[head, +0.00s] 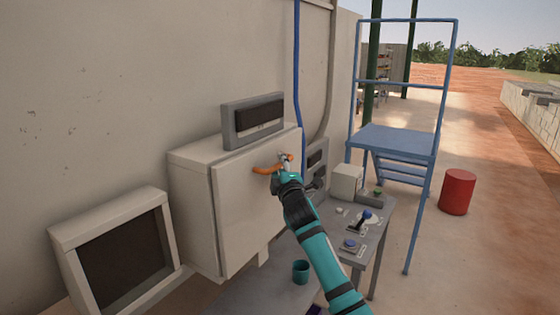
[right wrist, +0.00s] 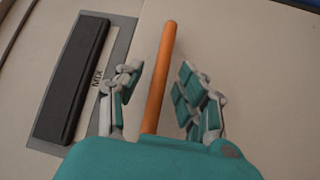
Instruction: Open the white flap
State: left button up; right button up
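The white flap (head: 240,215) is the front panel of the box on the wall, and it looks closed. An orange bar handle (head: 262,170) is on its upper part. In the right wrist view the handle (right wrist: 160,70) runs between the fingers of my right gripper (right wrist: 158,85), with a gap on both sides. The flap's pale surface (right wrist: 245,50) lies behind it. In the head view my right gripper (head: 285,162) is at the right end of the handle. The fingers are open. My left gripper is not in view.
A grey display unit (head: 253,121) sits on top of the box. A dark-screened monitor (head: 125,255) stands at left. A grey table (head: 372,250) with a joystick (head: 366,216) and a teal cup (head: 300,272) are below. A blue stair platform (head: 395,141) and red barrel (head: 457,192) stand right.

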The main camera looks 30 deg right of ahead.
jog(key=shift+w, duration=0.4)
grip_shut()
jog(key=shift+r, duration=0.1)
